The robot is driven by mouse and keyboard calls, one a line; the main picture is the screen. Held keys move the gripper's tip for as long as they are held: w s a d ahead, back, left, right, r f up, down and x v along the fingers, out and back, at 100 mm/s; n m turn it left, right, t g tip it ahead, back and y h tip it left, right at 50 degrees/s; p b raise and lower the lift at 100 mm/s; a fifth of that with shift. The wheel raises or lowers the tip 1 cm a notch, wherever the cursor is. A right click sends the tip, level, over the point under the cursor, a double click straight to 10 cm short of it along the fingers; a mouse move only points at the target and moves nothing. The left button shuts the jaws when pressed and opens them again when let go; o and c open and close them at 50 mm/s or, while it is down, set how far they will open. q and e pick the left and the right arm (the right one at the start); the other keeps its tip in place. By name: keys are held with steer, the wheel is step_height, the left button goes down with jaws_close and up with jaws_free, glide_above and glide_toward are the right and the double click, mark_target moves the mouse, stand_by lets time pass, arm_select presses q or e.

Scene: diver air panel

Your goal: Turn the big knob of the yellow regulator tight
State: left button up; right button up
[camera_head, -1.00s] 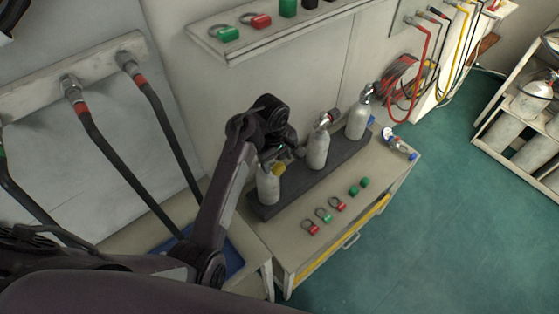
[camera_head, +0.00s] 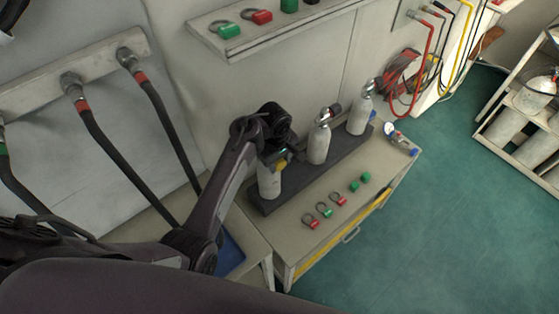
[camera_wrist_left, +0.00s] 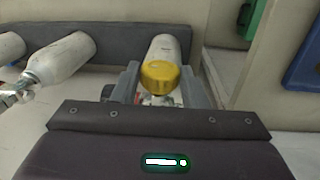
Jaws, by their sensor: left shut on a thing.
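The yellow regulator (camera_head: 282,164) sits on top of the nearest grey cylinder (camera_head: 269,183), at the left end of the dark rack. Its big yellow knob (camera_wrist_left: 160,76) shows in the left wrist view between my two fingers. My left gripper (camera_wrist_left: 162,90) is shut on the regulator's knob, with one finger on each side. In the head view my left gripper (camera_head: 278,155) is at the cylinder top, and the wrist hides much of the regulator. My right gripper is not in view.
Two more grey cylinders with regulators (camera_head: 319,142) (camera_head: 360,112) stand in the dark rack (camera_head: 300,180). Red and green shackle-like rings (camera_head: 325,210) and green pieces lie on the bench (camera_head: 300,245). A shelf (camera_head: 270,42) is above; dark hoses (camera_head: 110,150) hang left.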

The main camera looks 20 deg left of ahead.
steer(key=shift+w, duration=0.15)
arm_select(q)
steer(key=shift+w+d+g+y, duration=0.1)
steer(key=shift+w+g+y, duration=0.05)
steer(key=shift+g+y, duration=0.4)
steer(key=shift+w+d+f+g+y+b, duration=0.1)
steer(key=shift+w+g+y+b, duration=0.15)
steer(key=shift+g+y, duration=0.5)
steer(key=shift+d+f+g+y+b, duration=0.15)
steer(key=shift+g+y+b, duration=0.25)
steer(key=shift+g+b, duration=0.55)
steer(key=shift+w+g+y+b, duration=0.1)
steer(key=shift+g+y+b, duration=0.4)
steer(key=shift+g+b, duration=0.2)
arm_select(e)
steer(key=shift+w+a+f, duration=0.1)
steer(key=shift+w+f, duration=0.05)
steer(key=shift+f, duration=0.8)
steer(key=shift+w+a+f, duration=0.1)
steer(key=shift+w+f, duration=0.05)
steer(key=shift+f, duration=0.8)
arm_select(q)
steer(key=o, duration=1)
steer(key=shift+c, duration=0.2)
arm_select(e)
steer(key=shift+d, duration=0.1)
